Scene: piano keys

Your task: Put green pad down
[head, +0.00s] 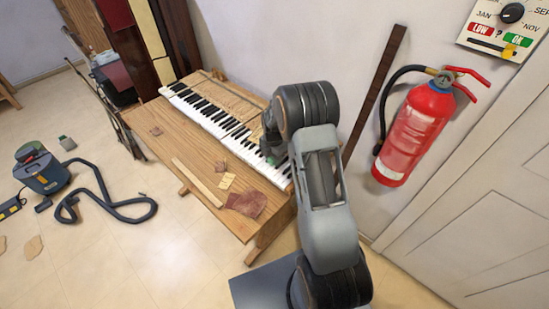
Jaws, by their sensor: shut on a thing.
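My gripper (269,151) is low over the right part of the piano keyboard (225,122), at the far end of my arm. It is shut on the green pad, which shows only as a small dull-green patch at the jaws. My arm hides most of the jaws and the pad's outline. I cannot tell whether the pad touches the keys.
The keyboard lies on a wooden bench (165,140). A wooden strip (198,182), small wooden pieces and a reddish-brown cloth (246,203) lie along its front. A fire extinguisher (415,135) hangs right. A vacuum cleaner (42,175) and its hose lie on the floor left.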

